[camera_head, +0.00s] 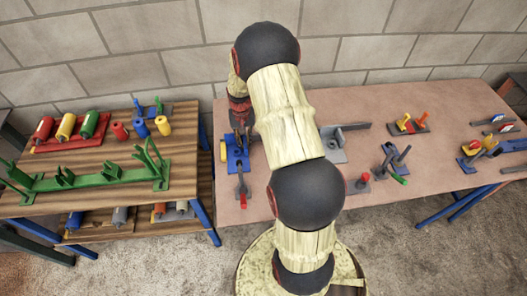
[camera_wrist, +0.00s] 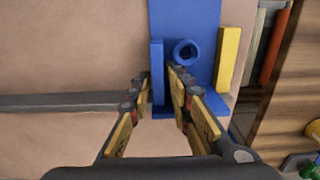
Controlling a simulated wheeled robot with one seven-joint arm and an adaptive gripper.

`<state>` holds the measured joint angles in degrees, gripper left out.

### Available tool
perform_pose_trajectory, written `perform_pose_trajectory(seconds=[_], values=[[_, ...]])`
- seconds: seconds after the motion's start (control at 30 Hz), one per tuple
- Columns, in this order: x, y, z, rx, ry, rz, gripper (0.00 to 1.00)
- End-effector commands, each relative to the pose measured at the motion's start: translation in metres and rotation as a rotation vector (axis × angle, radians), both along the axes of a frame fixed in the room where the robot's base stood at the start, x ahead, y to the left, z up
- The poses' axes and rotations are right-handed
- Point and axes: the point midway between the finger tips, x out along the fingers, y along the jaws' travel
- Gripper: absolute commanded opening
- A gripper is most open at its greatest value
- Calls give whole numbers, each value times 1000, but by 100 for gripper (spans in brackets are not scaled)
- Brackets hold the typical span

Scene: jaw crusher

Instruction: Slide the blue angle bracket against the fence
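In the wrist view a blue piece, which I take for the angle bracket (camera_wrist: 157,72), has a thin upright plate on a flat blue part. My gripper (camera_wrist: 159,78) is open, with one finger on each side of this plate and a narrow gap showing beside it. A blue ring (camera_wrist: 185,52) stands just right of the plate. A yellow strip (camera_wrist: 228,58) stands at the right edge of the blue part; it may be the fence, but I cannot tell. In the head view the blue piece (camera_head: 236,155) is at the table's left end, partly hidden by my arm.
A long dark bar (camera_wrist: 60,102) lies left of the fingers in the wrist view. In the head view a grey bracket (camera_head: 333,145) and red-handled tools (camera_head: 243,192) stand nearby. A wooden bench (camera_head: 185,150) with green racks adjoins the left.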

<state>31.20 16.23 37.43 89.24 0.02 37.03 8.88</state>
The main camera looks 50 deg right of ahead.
Motion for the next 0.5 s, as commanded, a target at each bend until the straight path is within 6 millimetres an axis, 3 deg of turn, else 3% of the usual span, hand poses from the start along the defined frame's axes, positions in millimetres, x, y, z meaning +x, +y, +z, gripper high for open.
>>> perform_pose_trajectory(seconds=[0.13,0.5], values=[[1,0,0,-1,-2,0,32],[-1,0,0,1,1,0,32]])
